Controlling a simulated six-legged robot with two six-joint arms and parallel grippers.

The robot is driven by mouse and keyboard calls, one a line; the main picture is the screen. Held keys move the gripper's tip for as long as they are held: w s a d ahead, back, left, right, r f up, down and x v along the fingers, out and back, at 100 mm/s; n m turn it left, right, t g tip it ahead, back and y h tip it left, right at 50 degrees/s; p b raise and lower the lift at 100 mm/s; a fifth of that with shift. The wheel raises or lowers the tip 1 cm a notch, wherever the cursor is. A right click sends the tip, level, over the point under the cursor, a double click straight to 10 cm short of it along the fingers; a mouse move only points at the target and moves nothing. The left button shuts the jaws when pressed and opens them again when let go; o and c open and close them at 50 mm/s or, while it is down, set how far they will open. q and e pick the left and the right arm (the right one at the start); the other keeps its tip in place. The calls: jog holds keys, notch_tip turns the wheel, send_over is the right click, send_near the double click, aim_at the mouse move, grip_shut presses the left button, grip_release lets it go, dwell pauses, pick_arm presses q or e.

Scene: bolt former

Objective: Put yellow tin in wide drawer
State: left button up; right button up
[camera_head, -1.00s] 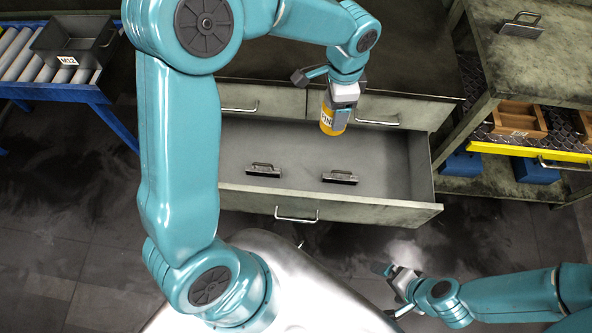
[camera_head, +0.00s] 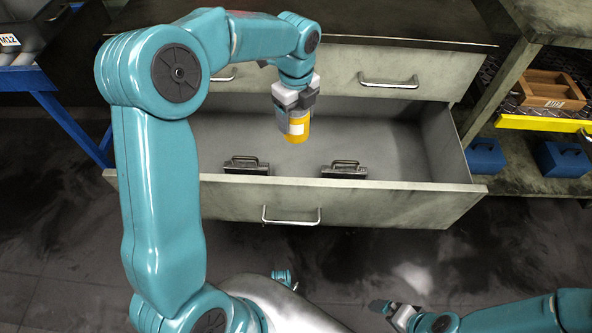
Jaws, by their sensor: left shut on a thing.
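The yellow tin (camera_head: 299,133) with a pale label hangs upright in my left gripper (camera_head: 294,108), which is shut on it. The tin is over the open wide drawer (camera_head: 395,206), in front of the upper drawer fronts; its exact height above the drawer floor is hard to tell. The wide drawer is pulled out, with a grey inside and a bar handle on its front. My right gripper (camera_head: 388,309) is at the lower right, apart from the drawer, and its fingers are too small to read.
Two dark handled blocks (camera_head: 246,165) (camera_head: 344,169) stand inside the drawer near its front wall. At right, a shelf holds a wooden tray (camera_head: 546,90) and blue boxes (camera_head: 562,159). A dark M12 bin (camera_head: 30,30) sits at upper left. The drawer's right part is clear.

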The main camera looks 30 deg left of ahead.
aim_at(294, 141)
pick_arm(q)
jog(key=shift+a+f+b, duration=0.25)
jog(key=shift+f+b, duration=0.2)
jog(key=shift+f, duration=0.7)
jog(key=shift+f+b, duration=3.4)
jog(key=shift+f, duration=6.35)
pick_arm(e)
notch_tip(294, 141, down, 8)
jog(key=shift+w+d+f, duration=0.25)
jog(key=shift+w, duration=0.1)
pick_arm(q)
jog(key=shift+f, duration=0.2)
jog(key=o, duration=1.2)
pick_arm(e)
jog(key=shift+f, duration=0.1)
pick_arm(q)
jog(key=shift+r, duration=0.1)
notch_tip(294, 141, up, 12)
jog(key=p, duration=0.4)
jog(key=shift+r, duration=0.1)
pick_arm(e)
jog(key=r, duration=0.4)
jog(key=shift+s+a, duration=0.25)
jog(key=shift+s, duration=0.05)
